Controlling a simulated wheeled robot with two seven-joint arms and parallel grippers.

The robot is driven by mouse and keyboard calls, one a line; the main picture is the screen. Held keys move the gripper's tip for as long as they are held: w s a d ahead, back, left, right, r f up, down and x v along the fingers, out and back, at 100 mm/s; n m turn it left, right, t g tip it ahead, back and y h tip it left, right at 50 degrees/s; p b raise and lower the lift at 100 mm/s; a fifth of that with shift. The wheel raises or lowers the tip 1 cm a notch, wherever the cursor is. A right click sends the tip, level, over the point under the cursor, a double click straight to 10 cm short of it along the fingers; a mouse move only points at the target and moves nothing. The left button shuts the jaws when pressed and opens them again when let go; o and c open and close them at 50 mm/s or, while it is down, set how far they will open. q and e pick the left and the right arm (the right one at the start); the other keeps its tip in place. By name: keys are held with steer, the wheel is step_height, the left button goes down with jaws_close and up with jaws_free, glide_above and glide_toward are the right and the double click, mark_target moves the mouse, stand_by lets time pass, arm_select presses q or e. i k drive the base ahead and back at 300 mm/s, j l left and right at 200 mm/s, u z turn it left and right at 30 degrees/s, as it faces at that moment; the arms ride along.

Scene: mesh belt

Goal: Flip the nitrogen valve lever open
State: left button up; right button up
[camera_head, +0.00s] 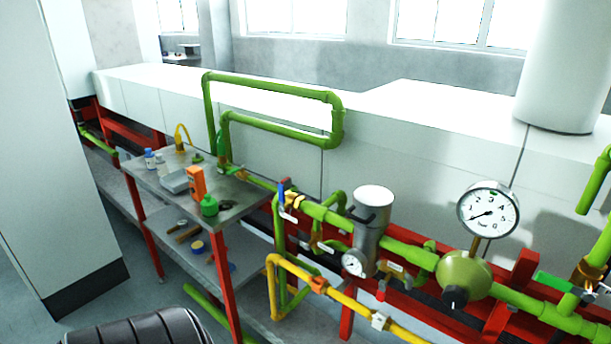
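Green and yellow pipework runs along the red frame on the right. Several valve levers show on it: a blue lever (283,186) standing upright on the green pipe, a small pale lever (288,217) just below it, and a green lever (553,282) lying roughly along the pipe at the far right. No readable label tells which one is the nitrogen lever. A white round gauge (488,211) stands above a green regulator (463,277) with a black knob. Neither of my grippers is in view.
A metal shelf unit (150,180) at left holds an orange box (197,184), a green bottle (209,206) and small items. A grey cylinder (371,222) stands on the pipe line. A black ribbed shape (140,328) fills the bottom left; I cannot tell what it is. Floor shows at left.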

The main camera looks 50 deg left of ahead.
mark_target(281, 187)
steer(key=u, duration=1.8)
